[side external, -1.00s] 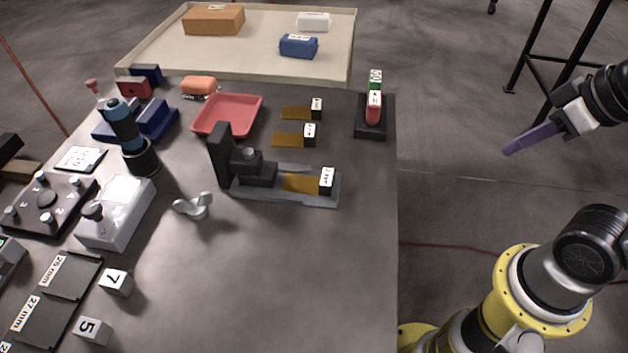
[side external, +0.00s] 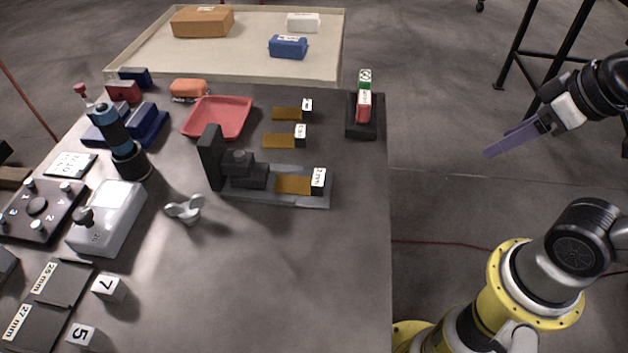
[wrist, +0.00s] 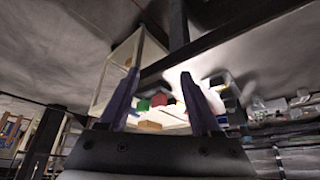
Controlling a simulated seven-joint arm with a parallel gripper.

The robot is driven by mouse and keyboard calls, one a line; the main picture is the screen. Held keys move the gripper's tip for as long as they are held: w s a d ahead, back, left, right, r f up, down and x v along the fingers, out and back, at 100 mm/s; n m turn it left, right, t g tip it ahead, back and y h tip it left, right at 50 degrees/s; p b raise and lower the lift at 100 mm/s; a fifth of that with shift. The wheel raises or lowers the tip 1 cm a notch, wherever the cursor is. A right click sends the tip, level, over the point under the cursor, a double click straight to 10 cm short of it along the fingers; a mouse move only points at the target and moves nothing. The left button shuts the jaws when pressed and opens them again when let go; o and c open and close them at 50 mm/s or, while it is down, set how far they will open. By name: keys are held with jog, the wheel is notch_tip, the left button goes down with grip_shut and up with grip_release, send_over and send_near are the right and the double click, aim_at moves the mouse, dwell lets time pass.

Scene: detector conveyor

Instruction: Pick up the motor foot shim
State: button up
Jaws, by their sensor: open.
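Three brass-coloured shim plates with white labelled end blocks are in the side view. One shim (side external: 292,185) lies on the grey fixture (side external: 270,200), in front of its black upright. A second shim (side external: 280,141) and a third shim (side external: 288,114) lie on the table behind it. The labels are too small to read surely, so I cannot tell which is the motor foot shim. My gripper (side external: 490,151) has purple fingers and hangs off the table's right side, well away from the shims. In the wrist view my gripper (wrist: 157,98) is open and empty.
A red tray (side external: 217,118) sits left of the shims. A black holder (side external: 362,128) with red and green pieces stands near the right edge. A beige tray (side external: 335,70) lies at the back. A silver wing-shaped piece (side external: 184,209) is left of the fixture. The front right tabletop (side external: 270,285) is clear.

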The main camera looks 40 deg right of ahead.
jog(key=w+a+r+m, duration=0.1)
jog(key=w+r+m, duration=0.3)
jog(key=r+m, duration=0.25)
jog(key=m+g, duration=0.3)
jog(key=g, duration=0.3)
send_over(318, 177)
jog(key=f, duration=1.3)
jog(key=shift+s+d+f, duration=0.15)
jog(key=shift+s+f, duration=0.05)
jog(key=shift+f, duration=0.2)
jog(key=shift+w+f, duration=0.15)
jog(key=shift+f, duration=2.4)
grip_shut()
